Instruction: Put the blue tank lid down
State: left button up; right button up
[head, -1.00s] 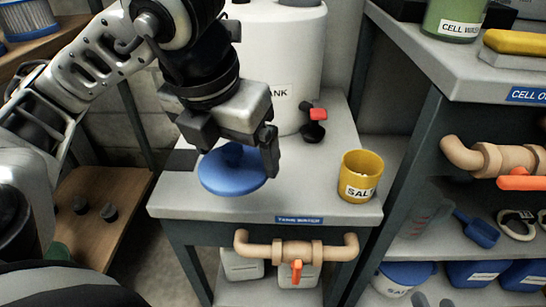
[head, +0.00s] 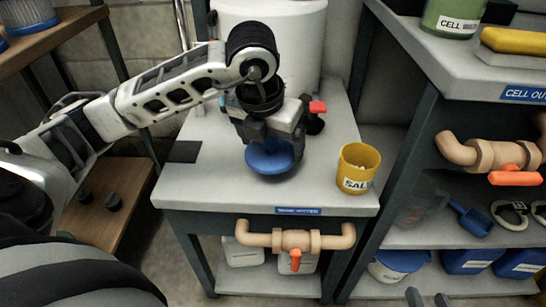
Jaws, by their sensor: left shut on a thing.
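The blue tank lid (head: 272,163) is a round disc over the front middle of the grey bench top (head: 215,185). My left gripper (head: 272,140) is above it, shut on its knob, which the fingers hide. I cannot tell whether the lid touches the bench top. The white tank (head: 285,50) stands behind, partly hidden by my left arm. My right gripper (head: 427,298) shows only as two dark fingertips at the bottom edge, apart with nothing visible between them.
A yellow salt cup (head: 357,168) stands to the right of the lid. A red-handled black item (head: 316,117) lies near the tank. A dark square pad (head: 184,151) is at left. A pipe with an orange valve (head: 296,240) runs below the front edge.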

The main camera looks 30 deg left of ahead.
aim_at(273, 155)
pick_arm(q)
jog(key=shift+w+f, duration=0.4)
jog(key=shift+f, duration=0.15)
jog(key=x, duration=0.1)
jog(key=b+x, duration=0.1)
jog(key=shift+s+f+b, duration=0.2)
jog(key=shift+f+b, duration=0.1)
jog(key=shift+f, duration=0.35)
jog(key=shift+r, duration=0.1)
jog(key=shift+f, duration=0.25)
jog(key=o, duration=0.8)
jog(key=shift+r, duration=0.1)
jog(key=shift+c, duration=0.2)
pick_arm(e)
jog(key=shift+w+a+r+m+y, duration=0.15)
jog(key=shift+a+r+m+y, duration=0.15)
jog(key=shift+r, duration=0.05)
pick_arm(q)
jog(key=shift+r, duration=0.1)
